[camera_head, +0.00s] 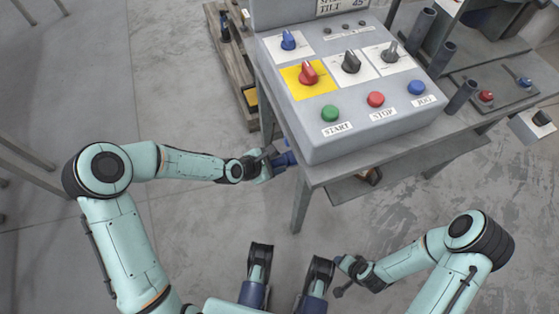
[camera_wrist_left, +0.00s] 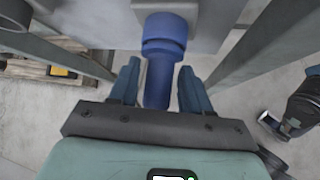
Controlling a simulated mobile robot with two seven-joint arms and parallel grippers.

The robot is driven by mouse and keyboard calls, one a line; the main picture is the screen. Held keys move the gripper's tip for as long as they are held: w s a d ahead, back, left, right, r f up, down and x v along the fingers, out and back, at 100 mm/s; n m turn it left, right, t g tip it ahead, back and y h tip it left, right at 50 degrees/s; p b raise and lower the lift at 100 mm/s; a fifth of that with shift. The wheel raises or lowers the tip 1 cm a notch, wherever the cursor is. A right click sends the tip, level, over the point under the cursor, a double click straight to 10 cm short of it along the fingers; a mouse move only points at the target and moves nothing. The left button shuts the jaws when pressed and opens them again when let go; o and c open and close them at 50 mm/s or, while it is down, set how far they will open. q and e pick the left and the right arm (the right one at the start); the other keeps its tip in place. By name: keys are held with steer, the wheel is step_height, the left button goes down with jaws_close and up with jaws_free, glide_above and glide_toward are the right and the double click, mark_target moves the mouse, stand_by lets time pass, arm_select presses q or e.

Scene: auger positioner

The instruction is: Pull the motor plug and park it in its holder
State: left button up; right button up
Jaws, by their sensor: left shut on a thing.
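The blue motor plug (camera_head: 287,159) sits at the left side of the grey control box, low by its edge. In the left wrist view the plug (camera_wrist_left: 158,82) is in line with a wider blue collar (camera_wrist_left: 165,30) on a grey housing, with no gap visible between them. My left gripper (camera_head: 272,164) is shut on the plug, with a finger on each side of it (camera_wrist_left: 153,88). My right gripper (camera_head: 346,278) is low in the head view, away from the plug; its finger opening is unclear. I cannot make out which thing is the plug's holder.
The control box (camera_head: 330,152) with knobs and buttons stands on a grey metal table (camera_head: 300,205), whose leg is close to my left gripper. Dark upright tubes (camera_head: 461,97) stand at the right. A wooden pallet (camera_head: 232,75) lies behind.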

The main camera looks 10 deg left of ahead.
arm_select(q)
steer(key=shift+s+a+p, duration=0.6)
steer(key=shift+a+p, duration=0.2)
steer(key=shift+a, duration=0.1)
steer(key=shift+s+a+p, duration=0.6)
steer(key=shift+a+p, duration=0.2)
steer(key=shift+a, duration=0.1)
arm_select(e)
steer(key=shift+w+a+v, duration=0.15)
steer(key=shift+v, duration=0.8)
steer(key=shift+w+a+v, duration=0.15)
steer(key=shift+w+v, duration=0.05)
steer(key=shift+v, duration=0.8)
arm_select(q)
steer(key=shift+a, duration=0.1)
arm_select(e)
steer(key=shift+r, duration=0.15)
steer(key=shift+a, duration=0.1)
arm_select(q)
steer(key=w+a+r+p, duration=0.3)
steer(key=w+a+r, duration=0.3)
steer(key=w+a, duration=0.6)
steer(key=shift+a, duration=0.15)
arm_select(e)
steer(key=s+a+r+g+y, duration=0.1)
steer(key=s+a+r, duration=0.3)
steer(key=s, duration=0.1)
steer(key=shift+s+a+r+n+g+y, duration=0.3)
steer(key=shift+r+n, duration=0.05)
steer(key=shift+n, duration=0.05)
